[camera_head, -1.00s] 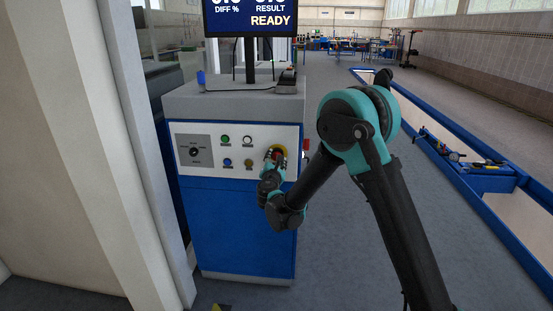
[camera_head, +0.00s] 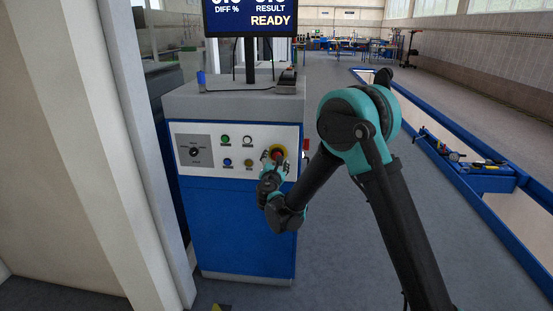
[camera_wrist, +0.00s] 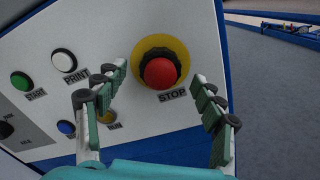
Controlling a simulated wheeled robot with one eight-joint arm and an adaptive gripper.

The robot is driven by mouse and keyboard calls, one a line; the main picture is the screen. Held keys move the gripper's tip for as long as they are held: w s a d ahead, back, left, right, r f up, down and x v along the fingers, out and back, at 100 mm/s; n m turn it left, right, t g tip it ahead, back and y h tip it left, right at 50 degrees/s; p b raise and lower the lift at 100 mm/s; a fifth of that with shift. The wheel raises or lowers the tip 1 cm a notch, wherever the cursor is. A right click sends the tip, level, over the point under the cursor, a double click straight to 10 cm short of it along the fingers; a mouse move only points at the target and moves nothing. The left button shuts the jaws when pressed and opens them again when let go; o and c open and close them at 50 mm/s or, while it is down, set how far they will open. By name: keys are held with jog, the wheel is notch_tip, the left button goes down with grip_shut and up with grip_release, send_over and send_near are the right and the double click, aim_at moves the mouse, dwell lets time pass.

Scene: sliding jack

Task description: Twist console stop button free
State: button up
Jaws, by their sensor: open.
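The red stop button (camera_wrist: 160,73) sits on a black collar over a yellow round plate (camera_wrist: 181,50) on the console's white panel, above the STOP label, in the wrist view. It also shows in the head view (camera_head: 278,151), partly covered by my gripper. My gripper (camera_wrist: 160,85) is open, with one finger to the left of the button and one to the right. Both fingers are apart from the button, and nothing is between them but the view of the button and label. The console (camera_head: 238,225) is blue with a grey top.
Beside the stop button are a white PRINT button (camera_wrist: 64,61), a green START button (camera_wrist: 20,81), a blue button (camera_wrist: 66,127) and a RUN button (camera_wrist: 108,117). A rotary selector (camera_head: 194,151) is at the panel's left. A screen (camera_head: 250,17) reads READY. A pale pillar (camera_head: 75,150) stands left.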

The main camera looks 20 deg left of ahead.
jog(key=v, duration=0.7)
jog(key=shift+s, duration=0.15)
dwell(0.3)
jog(key=shift+d, duration=0.1)
